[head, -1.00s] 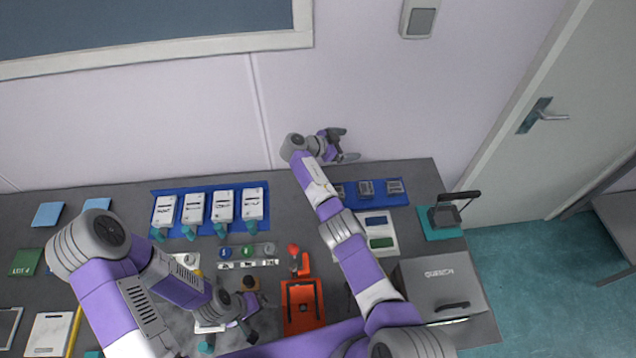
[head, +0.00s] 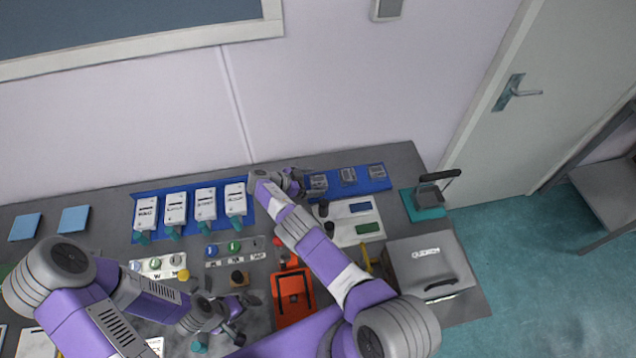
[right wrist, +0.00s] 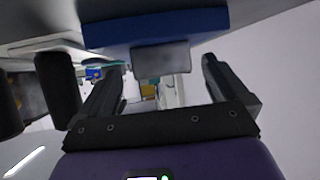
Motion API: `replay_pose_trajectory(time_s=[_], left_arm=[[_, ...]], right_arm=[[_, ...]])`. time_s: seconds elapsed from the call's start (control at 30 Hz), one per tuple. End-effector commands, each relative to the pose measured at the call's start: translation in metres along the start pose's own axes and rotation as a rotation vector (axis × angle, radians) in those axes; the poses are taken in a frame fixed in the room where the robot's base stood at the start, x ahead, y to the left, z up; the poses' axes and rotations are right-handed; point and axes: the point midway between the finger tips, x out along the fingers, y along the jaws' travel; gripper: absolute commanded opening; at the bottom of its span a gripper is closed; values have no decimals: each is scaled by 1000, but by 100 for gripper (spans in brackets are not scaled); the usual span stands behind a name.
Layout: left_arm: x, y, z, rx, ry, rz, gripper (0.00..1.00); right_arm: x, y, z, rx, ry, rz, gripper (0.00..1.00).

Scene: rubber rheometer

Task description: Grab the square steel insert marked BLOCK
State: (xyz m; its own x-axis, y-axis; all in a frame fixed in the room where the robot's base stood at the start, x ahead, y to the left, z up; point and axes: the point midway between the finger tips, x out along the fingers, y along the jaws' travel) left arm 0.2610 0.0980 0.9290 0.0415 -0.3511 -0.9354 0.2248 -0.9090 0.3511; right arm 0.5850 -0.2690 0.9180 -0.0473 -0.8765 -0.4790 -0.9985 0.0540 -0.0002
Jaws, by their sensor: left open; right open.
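Three grey steel inserts, the left one (head: 318,182), the middle one (head: 348,175) and the right one (head: 377,172), sit in a row on a blue tray (head: 344,191) by the wall. Their markings are too small to read, so I cannot tell which is BLOCK. My right gripper (head: 298,181) is open and empty at the tray's left end, beside the left insert. In the right wrist view, a grey insert (right wrist: 162,59) shows against the blue tray (right wrist: 150,27), seen between the open fingers and apart from them. My left gripper (head: 238,320) is open over the front of the bench.
White cartridges (head: 205,204) stand on a blue mat left of my right gripper. A white panel (head: 355,232) with dark posts lies in front of the insert tray. An orange press (head: 292,297), a grey machine (head: 430,265) and a teal-based stand (head: 428,200) are nearby.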

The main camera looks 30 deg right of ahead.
Motion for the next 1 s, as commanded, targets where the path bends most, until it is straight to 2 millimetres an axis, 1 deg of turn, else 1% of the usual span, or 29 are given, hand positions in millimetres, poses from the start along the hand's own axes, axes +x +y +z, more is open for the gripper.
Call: replay_pose_trajectory(time_s=[0.03,0.1,0.3,0.47,0.7,0.8,1.0], left_arm=[[2,0,0,0,0,0,100],[2,-1,0,0,0,0,100],[2,0,0,0,0,0,100],[2,-1,0,0,0,0,100],[2,0,0,0,0,0,100],[2,0,0,0,0,0,100],[1,0,0,0,0,0,100]], right_arm=[[9,1,0,0,1,4,100],[14,0,0,0,1,2,100],[14,0,0,0,0,2,100],[14,0,0,1,0,2,76],[14,0,0,1,0,3,39],[14,0,-1,2,2,2,25],[14,0,-1,2,1,2,25]])
